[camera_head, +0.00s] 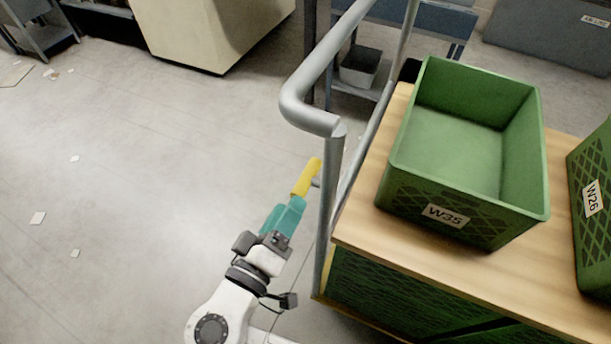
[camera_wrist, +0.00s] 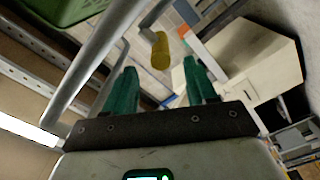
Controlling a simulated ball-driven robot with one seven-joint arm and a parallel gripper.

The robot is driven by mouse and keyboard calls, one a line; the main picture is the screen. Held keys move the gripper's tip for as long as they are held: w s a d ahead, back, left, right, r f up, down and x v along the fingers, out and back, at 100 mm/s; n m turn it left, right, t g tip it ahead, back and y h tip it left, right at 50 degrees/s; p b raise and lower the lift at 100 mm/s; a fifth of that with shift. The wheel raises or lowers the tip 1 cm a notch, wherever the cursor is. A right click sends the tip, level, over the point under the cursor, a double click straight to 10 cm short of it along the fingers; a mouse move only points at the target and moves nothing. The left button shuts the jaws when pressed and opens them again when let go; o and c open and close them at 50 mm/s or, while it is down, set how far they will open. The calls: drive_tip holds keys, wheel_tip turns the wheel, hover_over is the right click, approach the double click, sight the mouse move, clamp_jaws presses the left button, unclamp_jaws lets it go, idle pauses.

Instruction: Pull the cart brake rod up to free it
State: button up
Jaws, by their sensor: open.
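The brake rod's yellow grip (camera_head: 306,177) is beside the grey tube frame of the cart (camera_head: 326,215), joined to it by a short grey stub. My gripper (camera_head: 292,204) has teal fingers and points at the yellow grip from just below it in the head view. In the wrist view the yellow grip (camera_wrist: 160,50) shows ahead of the gap between the two spread teal fingers of my gripper (camera_wrist: 160,68). The gripper is open with nothing between the fingers. Whether a finger touches the grip I cannot tell.
A green crate marked W35 (camera_head: 393,190) stands on the cart's wooden top (camera_head: 362,225), with crate W26 (camera_head: 590,198) at right. The cart's grey tube handle (camera_head: 305,112) rises close to my gripper. The floor at left is open, with a few paper scraps.

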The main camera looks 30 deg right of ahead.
sight(304, 183)
drive_tip(key=x, duration=0.7)
drive_tip(key=shift+w+d, duration=0.2)
drive_tip(key=shift+d, duration=0.05)
drive_tip(key=shift+f, duration=0.1)
clamp_jaws()
